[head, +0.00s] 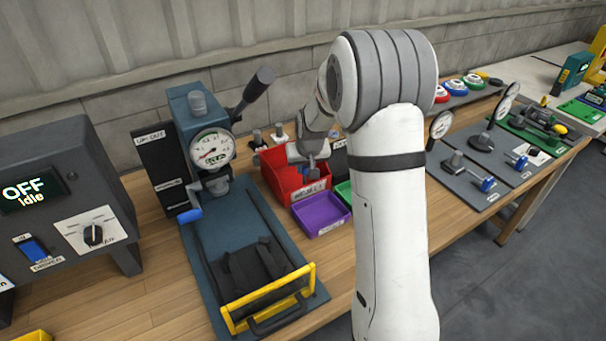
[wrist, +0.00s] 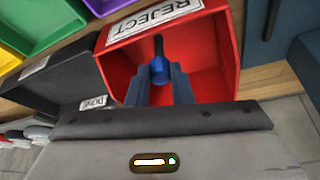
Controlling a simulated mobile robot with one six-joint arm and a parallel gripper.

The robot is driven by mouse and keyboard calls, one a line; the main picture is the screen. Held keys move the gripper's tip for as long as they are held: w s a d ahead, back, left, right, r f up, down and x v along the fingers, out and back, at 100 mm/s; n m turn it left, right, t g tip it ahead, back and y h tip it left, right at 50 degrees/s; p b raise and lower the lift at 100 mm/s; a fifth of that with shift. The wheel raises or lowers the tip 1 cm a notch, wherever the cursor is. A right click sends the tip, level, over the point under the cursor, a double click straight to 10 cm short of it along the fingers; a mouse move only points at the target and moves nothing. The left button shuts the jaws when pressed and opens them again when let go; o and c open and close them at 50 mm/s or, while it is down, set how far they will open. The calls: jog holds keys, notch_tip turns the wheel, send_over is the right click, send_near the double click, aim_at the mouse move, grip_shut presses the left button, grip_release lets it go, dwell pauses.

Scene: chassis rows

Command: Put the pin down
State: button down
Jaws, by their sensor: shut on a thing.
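My gripper (wrist: 160,84) is shut on a pin (wrist: 159,69) with a blue collar and a dark shaft. In the wrist view the pin shows between the two fingers, in front of the inside of a red bin (wrist: 222,28) labelled REJECT. Its exact height above the bin floor cannot be told. In the head view the red bin (head: 272,172) stands on the bench behind a purple tray, and my gripper (head: 312,172) is over it. The pin cannot be made out there.
A black bin (wrist: 52,88) labelled DONE adjoins the red bin. A purple tray (head: 322,232) stands in front. Gauge stands and blue-ended pins (head: 488,184) are at right.

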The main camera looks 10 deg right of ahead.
aim_at(305, 173)
jog(key=shift+f, duration=1.6)
jog(key=c, duration=1.3)
grip_release()
jog(key=shift+r, duration=0.1)
jog(key=shift+r, duration=0.2)
jog(key=v, duration=1.2)
jog(key=s+r, duration=0.1)
jog(key=s, duration=0.8)
jog(key=s+r+g, duration=0.1)
jog(key=s, duration=0.9)
jog(key=s+a+r+g, duration=0.1)
jog(key=s+r, duration=0.1)
jog(key=s, duration=0.8)
jog(key=shift+s+a, duration=0.1)
